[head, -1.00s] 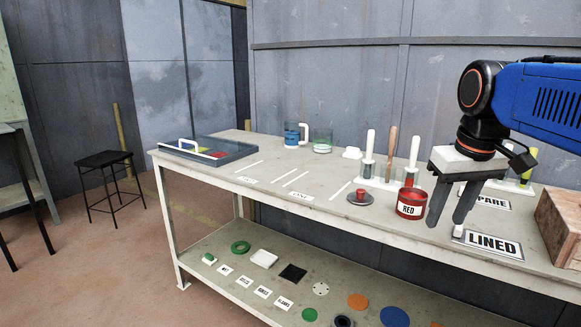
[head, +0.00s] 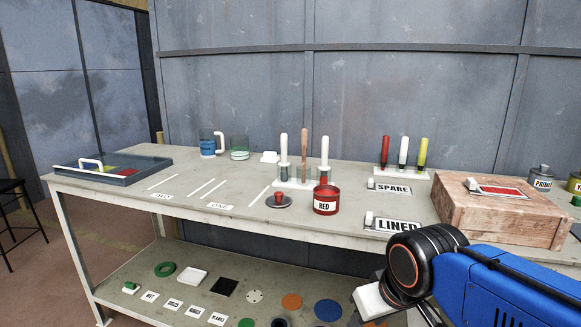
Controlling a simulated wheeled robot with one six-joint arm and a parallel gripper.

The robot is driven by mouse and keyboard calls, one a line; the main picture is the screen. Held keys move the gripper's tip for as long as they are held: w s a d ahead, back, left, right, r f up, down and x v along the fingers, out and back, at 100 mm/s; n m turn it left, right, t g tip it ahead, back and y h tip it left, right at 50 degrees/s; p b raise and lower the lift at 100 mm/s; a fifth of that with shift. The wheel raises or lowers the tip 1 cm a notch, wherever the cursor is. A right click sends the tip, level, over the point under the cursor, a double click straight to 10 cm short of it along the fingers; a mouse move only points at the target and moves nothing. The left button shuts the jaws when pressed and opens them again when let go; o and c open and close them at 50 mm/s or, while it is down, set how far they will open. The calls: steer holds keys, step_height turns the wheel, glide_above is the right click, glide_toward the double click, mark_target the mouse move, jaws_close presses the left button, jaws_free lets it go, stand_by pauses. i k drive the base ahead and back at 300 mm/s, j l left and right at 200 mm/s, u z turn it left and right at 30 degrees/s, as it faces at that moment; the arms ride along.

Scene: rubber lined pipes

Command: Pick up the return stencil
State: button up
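Several flat stencil plates with small white grips show in the head view. One reads LINED (head: 398,225) and lies at the table's front edge. One reads SPARE (head: 394,189) and lies behind it. A third plate with a red face (head: 503,191) lies on top of a wooden box (head: 470,217). No label reading RETURN is legible, so I cannot tell which one is the return stencil. My gripper (head: 376,302) is low at the bottom of the view, in front of the table. Its fingers are mostly hidden or cut off.
A blue-grey tray (head: 112,170) sits at the left end. Primer (head: 541,178) and yellow tins stand at the right. The lower shelf (head: 190,277) holds discs, rings and labelled cards.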

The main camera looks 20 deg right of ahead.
mark_target(471, 185)
steer(key=z, duration=1.35)
